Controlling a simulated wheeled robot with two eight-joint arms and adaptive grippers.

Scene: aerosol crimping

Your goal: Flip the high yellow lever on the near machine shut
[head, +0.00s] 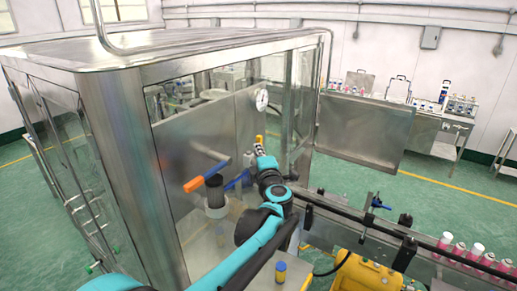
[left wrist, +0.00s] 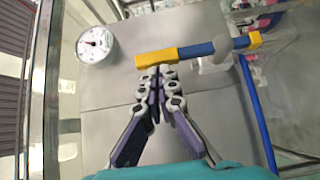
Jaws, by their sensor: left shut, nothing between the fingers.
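The high yellow lever (head: 259,139) shows as a small yellow tip at the machine (head: 190,140), just above my left gripper (head: 259,150). In the left wrist view the lever has a yellow grip (left wrist: 156,58) and a blue section (left wrist: 196,50), lying nearly level across the picture. My left gripper (left wrist: 164,70) is shut and empty, its fingertips right at the yellow grip's lower edge. I cannot tell whether they touch it. My right gripper is not in view.
A lower lever with an orange grip (head: 193,185) sticks out to the left of my arm. A round gauge (head: 262,100) is on the panel above. A blue bar (left wrist: 258,115) runs down at the right in the wrist view. Pink cans (head: 460,255) stand on the conveyor at right.

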